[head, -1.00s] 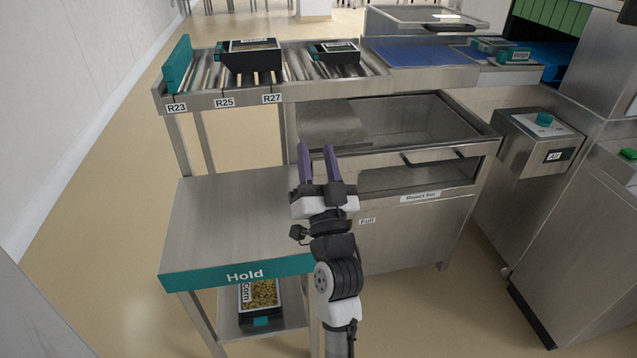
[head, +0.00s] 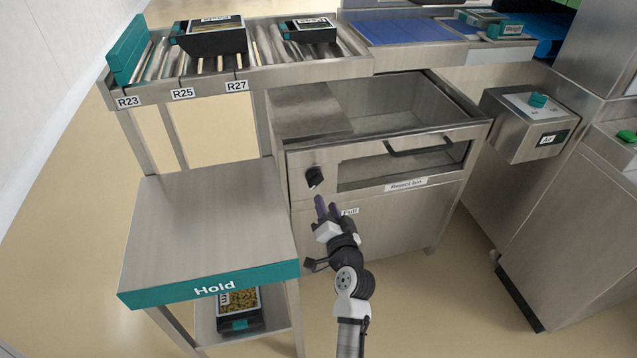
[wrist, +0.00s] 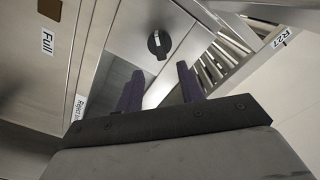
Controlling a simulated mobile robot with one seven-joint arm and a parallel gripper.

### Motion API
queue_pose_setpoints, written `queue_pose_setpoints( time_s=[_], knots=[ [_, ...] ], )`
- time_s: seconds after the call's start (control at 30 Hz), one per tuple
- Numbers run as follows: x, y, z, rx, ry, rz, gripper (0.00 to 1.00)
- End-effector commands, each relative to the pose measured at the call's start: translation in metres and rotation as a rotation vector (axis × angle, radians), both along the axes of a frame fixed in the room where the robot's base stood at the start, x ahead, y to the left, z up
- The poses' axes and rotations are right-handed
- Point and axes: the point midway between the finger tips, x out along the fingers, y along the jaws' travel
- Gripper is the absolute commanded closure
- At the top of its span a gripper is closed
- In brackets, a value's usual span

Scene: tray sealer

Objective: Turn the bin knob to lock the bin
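The bin knob (head: 315,177) is a black round knob on the steel front at the left of the bin's drawer. It also shows in the wrist view (wrist: 159,44), ahead of the fingers, with a light mark on its face. The bin (head: 299,209) is a steel cabinet with a windowed, open-topped drawer and a black handle (head: 420,147). My gripper (head: 326,206) is just below the knob in the head view, apart from it. In the wrist view its two purple fingers (wrist: 160,88) are spread with nothing between them.
The Hold table (head: 207,215) stands left of my gripper, with a corn tray (head: 238,308) on its lower shelf. The roller rack (head: 215,78) with black trays is above. The Air box (head: 537,112) is at right. Floor in front of the bin is clear.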

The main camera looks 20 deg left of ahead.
Motion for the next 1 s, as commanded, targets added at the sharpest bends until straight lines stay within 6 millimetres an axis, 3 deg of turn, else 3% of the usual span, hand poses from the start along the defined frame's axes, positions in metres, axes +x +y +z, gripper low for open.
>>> queue_pose_setpoints(
  time_s=[0.2, 0.4, 0.83, 1.0],
  knots=[
    [0.038, 0.026, 0.002, 0.001, -0.002, 0.001, 0.62],
    [0.059, 0.041, 0.001, 0.0, -0.002, 0.001, 0.62],
    [0.067, 0.046, 0.0, 0.0, -0.001, -0.001, 0.62],
    [0.067, 0.046, 0.0, 0.0, -0.001, 0.001, 0.84]
  ],
)
